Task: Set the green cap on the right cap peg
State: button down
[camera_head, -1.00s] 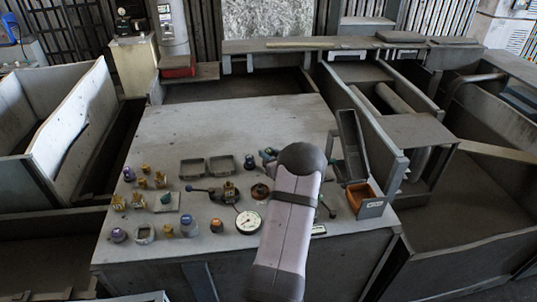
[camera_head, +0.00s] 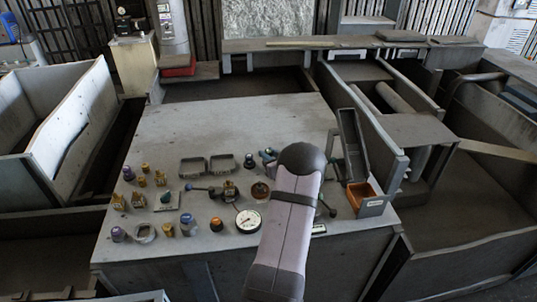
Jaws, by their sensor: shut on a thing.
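My arm (camera_head: 285,220) crosses the front right of the worktop, and its dark rounded joint hides what lies behind it. My gripper cannot be made out; it seems hidden behind the arm, so anything in it is hidden too. A small teal-green piece (camera_head: 166,197) sits on a light plate at the left of the worktop; I cannot tell whether it is the green cap. The right cap peg cannot be told apart from the other small parts.
The grey worktop (camera_head: 235,120) is clear toward the back. Brass fittings (camera_head: 118,201), a purple-topped part (camera_head: 118,234), a blue-topped part (camera_head: 187,222), a white gauge (camera_head: 247,220) and shallow trays (camera_head: 192,168) stand nearby. An orange-fronted bin (camera_head: 367,200) stands right of my arm.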

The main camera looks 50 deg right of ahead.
jog(key=shift+f, duration=0.35)
jog(key=c, duration=1)
grip_release()
jog(key=shift+r, duration=0.1)
jog(key=shift+r+p, duration=2.8)
jog(key=shift+r, duration=0.85)
